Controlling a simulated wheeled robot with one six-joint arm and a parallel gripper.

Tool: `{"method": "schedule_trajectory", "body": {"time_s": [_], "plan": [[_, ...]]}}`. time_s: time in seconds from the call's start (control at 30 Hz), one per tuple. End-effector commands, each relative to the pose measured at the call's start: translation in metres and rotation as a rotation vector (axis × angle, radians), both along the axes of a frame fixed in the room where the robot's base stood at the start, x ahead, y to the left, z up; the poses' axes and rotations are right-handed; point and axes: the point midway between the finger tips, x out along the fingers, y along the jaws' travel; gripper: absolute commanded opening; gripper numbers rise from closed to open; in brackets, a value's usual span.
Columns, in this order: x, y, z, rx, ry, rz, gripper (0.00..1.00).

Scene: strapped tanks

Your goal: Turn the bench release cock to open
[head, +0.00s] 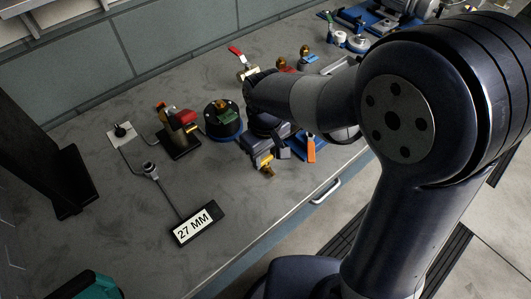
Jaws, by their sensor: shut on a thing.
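My gripper (268,162) is low over the front part of the grey bench, seen from above and behind my arm. It is shut on a small brass fitting (267,173), whose end shows just below the jaws. The rest of that fitting is hidden by the gripper, and I cannot tell if it is the release cock. A brass valve with a red lever (237,54) stands further back, its lever tilted up to the left. It is apart from my gripper.
A display reading 27 MM (194,223) lies at the front left. A brass and red fitting on a black stand (180,124) and a round black fixture (222,117) stand left of my gripper. An orange-handled item (311,150) is close on the right. The front-left bench is mostly clear.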

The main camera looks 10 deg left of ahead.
Motion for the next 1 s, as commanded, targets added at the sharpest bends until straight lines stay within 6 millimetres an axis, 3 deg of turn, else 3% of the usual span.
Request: {"method": "schedule_trajectory", "body": {"time_s": [0.27, 0.57, 0.67, 1.0], "plan": [[0.000, 0.000, 0.000, 0.000, -0.001, 0.001, 0.63], [0.000, 0.000, 0.003, 0.002, -0.003, 0.000, 0.64], [0.001, 0.001, 0.014, 0.003, -0.005, 0.000, 0.64], [0.001, 0.001, 0.081, 0.003, -0.005, 0.001, 0.64]]}}
